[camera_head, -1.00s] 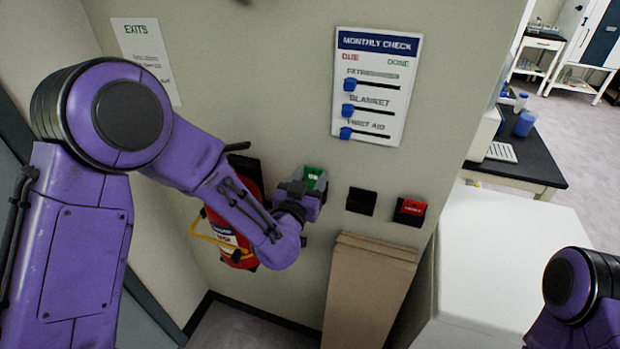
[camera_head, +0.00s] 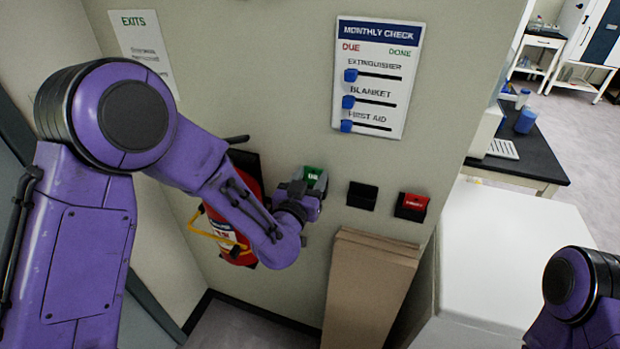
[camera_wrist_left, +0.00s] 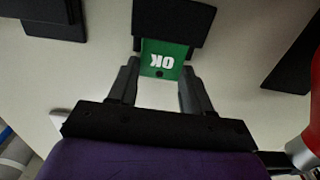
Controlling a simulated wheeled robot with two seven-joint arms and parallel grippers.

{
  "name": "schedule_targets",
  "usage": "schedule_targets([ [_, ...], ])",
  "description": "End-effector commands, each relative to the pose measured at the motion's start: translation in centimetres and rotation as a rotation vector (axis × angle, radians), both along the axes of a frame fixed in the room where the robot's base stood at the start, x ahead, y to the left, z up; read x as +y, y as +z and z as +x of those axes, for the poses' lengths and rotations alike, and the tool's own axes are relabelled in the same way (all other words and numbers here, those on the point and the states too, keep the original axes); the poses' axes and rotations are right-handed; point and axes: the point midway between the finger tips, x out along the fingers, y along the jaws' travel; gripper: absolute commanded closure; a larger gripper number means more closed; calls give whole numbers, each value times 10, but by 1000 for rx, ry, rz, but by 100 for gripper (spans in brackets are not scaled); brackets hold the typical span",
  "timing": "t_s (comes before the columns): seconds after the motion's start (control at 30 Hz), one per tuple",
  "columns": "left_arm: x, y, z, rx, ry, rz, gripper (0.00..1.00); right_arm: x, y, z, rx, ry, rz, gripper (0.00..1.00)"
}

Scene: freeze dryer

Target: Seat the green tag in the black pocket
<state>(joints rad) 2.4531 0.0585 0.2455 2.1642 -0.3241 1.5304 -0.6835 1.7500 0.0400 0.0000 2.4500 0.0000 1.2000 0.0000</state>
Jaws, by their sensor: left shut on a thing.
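The green tag (camera_wrist_left: 163,58) reads OK, upside down in the left wrist view, and shows small in the head view (camera_head: 312,175). My left gripper (camera_wrist_left: 160,72) is shut on it, one finger at each side. The tag's far end meets a black pocket (camera_wrist_left: 172,20) on the wall. That end is hidden by the pocket; how deep it sits I cannot tell. An empty-looking black pocket (camera_head: 362,196) is just right of my left gripper in the head view. My right gripper is not in view; only part of that arm shows at lower right.
A black holder with a red tag (camera_head: 412,203) is farther right. A red extinguisher (camera_head: 240,240) hangs left, behind my left arm. Brown cardboard (camera_head: 365,290) leans below the pockets. A monthly check board (camera_head: 378,75) with blue sliders is above. A white top (camera_head: 510,255) stands right.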

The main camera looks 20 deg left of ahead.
Motion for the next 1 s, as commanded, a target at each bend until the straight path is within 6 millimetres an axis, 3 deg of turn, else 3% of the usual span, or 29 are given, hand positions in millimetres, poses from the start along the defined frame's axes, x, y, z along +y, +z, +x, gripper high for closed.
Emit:
schedule_targets([
  [0.2, 0, -1, 0, 0, 0, 0, 93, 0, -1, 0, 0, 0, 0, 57],
  [0.23, 0, -1, 0, 0, 0, 0, 48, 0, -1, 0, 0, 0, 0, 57],
  [0.3, 0, -1, 0, 0, 0, 0, 25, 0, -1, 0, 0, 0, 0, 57],
  [0.33, 0, -1, 0, 0, 0, 0, 21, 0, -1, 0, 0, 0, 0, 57],
  [1.0, 0, -1, -6, 0, -1, 1, 21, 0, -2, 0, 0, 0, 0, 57],
])
